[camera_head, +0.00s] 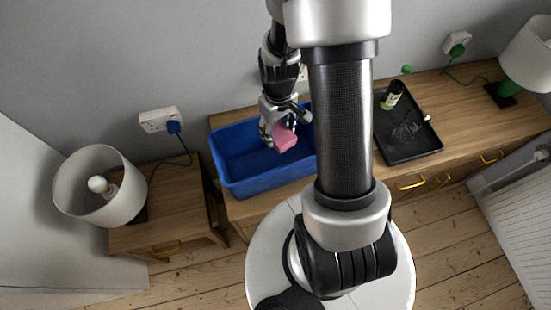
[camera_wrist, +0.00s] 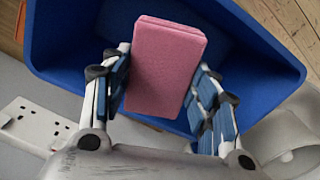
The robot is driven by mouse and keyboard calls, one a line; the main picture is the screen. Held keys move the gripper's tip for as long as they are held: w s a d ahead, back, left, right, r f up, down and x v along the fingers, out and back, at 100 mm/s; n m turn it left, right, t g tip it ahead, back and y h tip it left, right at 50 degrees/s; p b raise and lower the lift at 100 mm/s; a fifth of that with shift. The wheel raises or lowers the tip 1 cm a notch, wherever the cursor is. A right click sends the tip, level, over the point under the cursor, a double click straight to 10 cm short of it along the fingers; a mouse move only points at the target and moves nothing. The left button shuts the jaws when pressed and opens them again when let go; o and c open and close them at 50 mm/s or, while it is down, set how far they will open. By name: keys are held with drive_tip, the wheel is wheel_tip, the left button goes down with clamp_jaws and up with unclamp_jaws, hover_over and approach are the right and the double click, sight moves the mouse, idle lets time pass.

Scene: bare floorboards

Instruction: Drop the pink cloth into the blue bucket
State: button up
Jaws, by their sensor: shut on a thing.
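The pink cloth (camera_head: 285,138) is a thick folded block held between the fingers of my gripper (camera_head: 279,128). In the wrist view the cloth (camera_wrist: 165,66) stands out between the two blue-padded fingers of my gripper (camera_wrist: 168,100). The blue bucket (camera_head: 243,186) is a wide rectangular tub on the wooden cabinet top. The gripper and the cloth are over the bucket's opening, toward its right half. In the wrist view the bucket (camera_wrist: 60,45) spreads around and behind the cloth. My arm covers the bucket's right end in the head view.
A black tray (camera_head: 412,146) with a bottle (camera_head: 392,95) lies right of my arm. A lamp (camera_head: 98,186) stands on the small left table, with a wall socket (camera_head: 160,120) above. Another lamp (camera_head: 528,55) is at far right. Floorboards are open in front.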

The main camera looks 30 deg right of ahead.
drive_tip(key=shift+f+b, duration=0.3)
drive_tip(key=shift+f, duration=0.45)
drive_tip(key=o, duration=1.1)
drive_tip(key=shift+r, duration=0.1)
wheel_tip(320, 180, up, 12)
